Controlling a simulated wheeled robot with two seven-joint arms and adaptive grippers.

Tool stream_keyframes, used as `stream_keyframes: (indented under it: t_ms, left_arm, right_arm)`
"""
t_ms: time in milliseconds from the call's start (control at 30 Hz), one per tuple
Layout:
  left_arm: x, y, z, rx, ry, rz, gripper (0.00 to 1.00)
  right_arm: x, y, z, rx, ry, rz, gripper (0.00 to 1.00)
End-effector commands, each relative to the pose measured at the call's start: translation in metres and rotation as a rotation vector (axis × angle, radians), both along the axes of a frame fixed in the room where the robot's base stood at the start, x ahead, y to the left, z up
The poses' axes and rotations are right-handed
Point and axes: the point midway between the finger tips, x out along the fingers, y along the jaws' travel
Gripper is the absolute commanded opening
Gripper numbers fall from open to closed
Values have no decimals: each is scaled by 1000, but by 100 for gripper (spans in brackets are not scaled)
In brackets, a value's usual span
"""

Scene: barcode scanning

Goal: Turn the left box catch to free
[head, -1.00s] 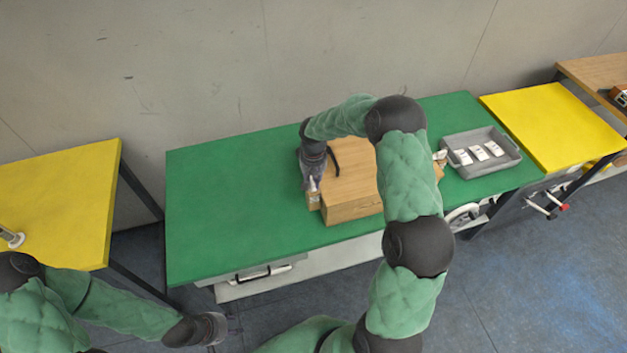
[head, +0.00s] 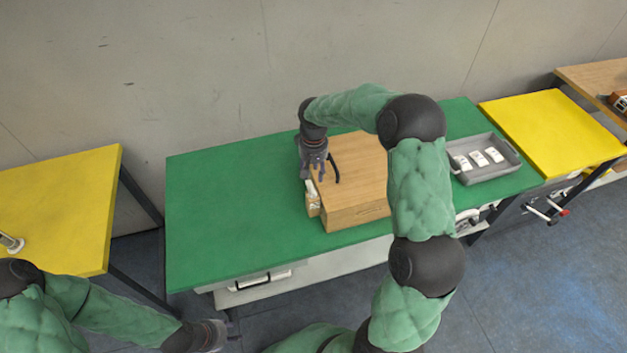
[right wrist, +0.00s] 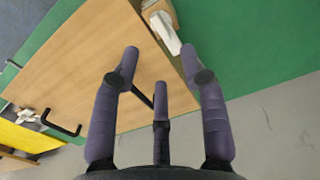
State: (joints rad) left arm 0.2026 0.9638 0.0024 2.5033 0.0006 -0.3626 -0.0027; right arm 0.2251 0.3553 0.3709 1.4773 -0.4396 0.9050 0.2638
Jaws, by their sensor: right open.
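A wooden box (head: 358,205) with a flat lid sits on the green table. The left catch (head: 312,196), a small wooden block with a white lever, is on the box's left side. In the right wrist view the white lever (right wrist: 166,34) lies slantwise beside the lid's edge. My right gripper (head: 322,176) is open and empty above the lid's left edge, close to the catch but apart from it. Its spread fingers (right wrist: 160,58) also show in the right wrist view. My left gripper (head: 217,335) is low at the left, away from the table; its fingers are unclear.
A black handle (head: 335,168) stands on the lid, close to my right fingers. A grey tray (head: 487,172) with three white items lies at the right. The green table's left part (head: 230,200) is clear.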

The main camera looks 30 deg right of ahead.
Motion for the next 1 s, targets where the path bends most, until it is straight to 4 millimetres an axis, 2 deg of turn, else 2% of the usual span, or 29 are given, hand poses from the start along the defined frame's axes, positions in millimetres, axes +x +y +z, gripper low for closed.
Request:
stream_keyframes:
  t_ms: [133, 367, 867, 967, 1000]
  left_arm:
    - [0, 0, 0, 0, 0, 0, 40]
    - [0, 0, 0, 0, 0, 0, 40]
    - [0, 0, 0, 0, 0, 0, 40]
    - [0, 0, -1, 0, 0, 0, 40]
    - [0, 0, -2, 0, 0, 0, 40]
  right_arm:
    - [1, 0, 23, 0, -3, 0, 44]
    - [0, 0, 35, 1, 0, 1, 44]
    - [0, 0, 36, 1, 0, 1, 44]
    - [-1, 6, 26, 12, 2, 9, 44]
    - [-3, 12, 17, 22, 2, 17, 44]
